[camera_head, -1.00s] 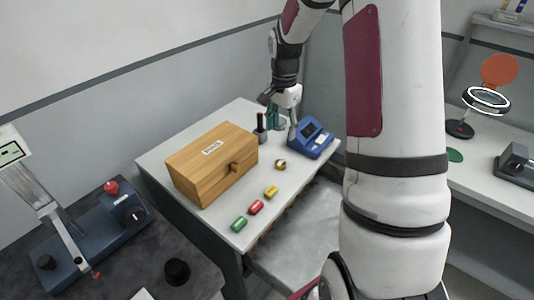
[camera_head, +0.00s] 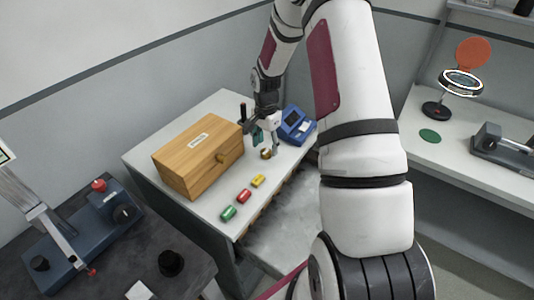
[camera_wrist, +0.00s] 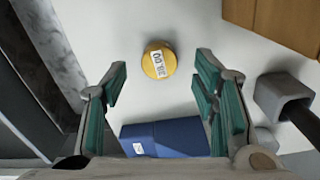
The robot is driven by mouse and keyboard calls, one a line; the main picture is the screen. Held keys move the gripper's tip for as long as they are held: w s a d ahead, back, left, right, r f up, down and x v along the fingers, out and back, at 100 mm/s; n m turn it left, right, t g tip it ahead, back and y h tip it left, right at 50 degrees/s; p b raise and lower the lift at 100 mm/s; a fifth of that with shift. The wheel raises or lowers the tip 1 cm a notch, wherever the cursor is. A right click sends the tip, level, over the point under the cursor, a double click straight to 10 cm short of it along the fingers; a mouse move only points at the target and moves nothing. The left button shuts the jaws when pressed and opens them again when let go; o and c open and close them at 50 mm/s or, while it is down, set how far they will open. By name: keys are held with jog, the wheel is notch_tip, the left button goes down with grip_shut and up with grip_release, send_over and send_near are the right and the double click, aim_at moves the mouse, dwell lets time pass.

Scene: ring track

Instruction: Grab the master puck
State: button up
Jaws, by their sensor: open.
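The master puck appears to be the small brass-coloured round piece (camera_head: 266,154) on the white table, in front of the blue device. In the wrist view the puck (camera_wrist: 151,70) lies flat with a white number label on top, its digits hard to read. My gripper (camera_head: 267,142) is open and empty, above and close to the puck. In the wrist view the teal-padded fingers (camera_wrist: 160,82) stand wide apart, and the puck shows between and just beyond their tips, not touched.
A wooden box (camera_head: 183,164) stands left of my gripper, with a dark upright tool (camera_head: 243,112) behind it. The blue device (camera_head: 299,132) is close on the right. Green (camera_head: 228,212), red (camera_head: 244,196) and yellow (camera_head: 258,181) pieces lie near the table's front edge.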

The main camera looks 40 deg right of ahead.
jog(key=shift+f, duration=1.25)
grip_shut()
jog(key=shift+r, duration=0.1)
